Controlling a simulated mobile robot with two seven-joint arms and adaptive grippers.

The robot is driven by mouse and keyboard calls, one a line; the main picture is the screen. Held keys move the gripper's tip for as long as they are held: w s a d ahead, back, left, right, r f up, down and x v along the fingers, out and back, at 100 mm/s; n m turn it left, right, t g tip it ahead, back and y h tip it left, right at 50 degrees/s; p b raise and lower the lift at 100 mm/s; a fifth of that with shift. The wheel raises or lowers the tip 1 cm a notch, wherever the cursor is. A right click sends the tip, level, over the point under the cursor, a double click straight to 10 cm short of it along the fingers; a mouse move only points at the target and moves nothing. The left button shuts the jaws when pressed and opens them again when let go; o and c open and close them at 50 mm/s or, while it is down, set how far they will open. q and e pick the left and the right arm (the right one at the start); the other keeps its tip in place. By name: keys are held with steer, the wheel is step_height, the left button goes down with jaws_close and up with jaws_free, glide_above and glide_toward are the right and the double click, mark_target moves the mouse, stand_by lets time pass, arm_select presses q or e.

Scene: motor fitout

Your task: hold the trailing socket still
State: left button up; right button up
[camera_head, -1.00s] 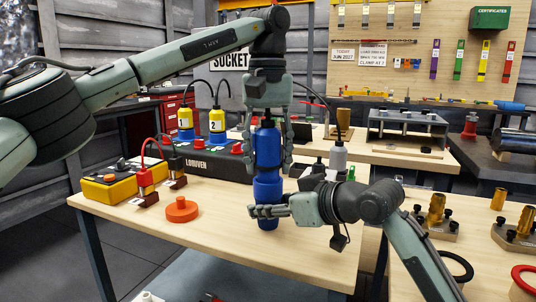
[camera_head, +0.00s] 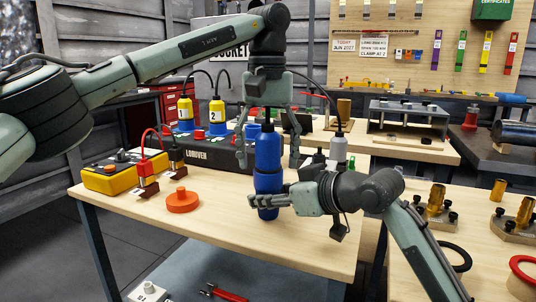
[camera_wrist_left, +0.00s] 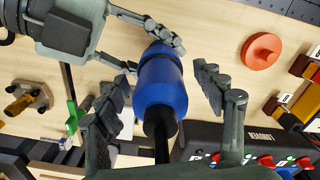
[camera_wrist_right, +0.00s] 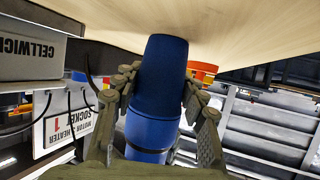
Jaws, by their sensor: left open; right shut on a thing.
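The blue trailing socket (camera_head: 268,160) stands upright at the front of the wooden table, with a black cable end at its top. My right gripper (camera_head: 268,203) is shut around its lower part from the right. In the right wrist view the fingers lie on both sides of the blue body (camera_wrist_right: 158,85). My left gripper (camera_head: 266,165) is above and around the upper part, pointing down, with its fingers spread. In the left wrist view its open fingers (camera_wrist_left: 165,95) stand apart from the socket (camera_wrist_left: 161,82) on both sides.
An orange disc (camera_head: 183,202) lies on the table to the left. A yellow box (camera_head: 112,178) and a black panel (camera_head: 210,160) with yellow numbered plugs stand behind it. A grey plug (camera_head: 338,150) is behind my right arm. The table front is clear.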

arm_select(q)
steer(key=shift+r, duration=0.1)
step_height(320, 180, up, 12)
steer(key=shift+f, duration=0.1)
stand_by(0.4)
arm_select(e)
steer(key=o, duration=1.4)
steer(key=shift+d, duration=0.1)
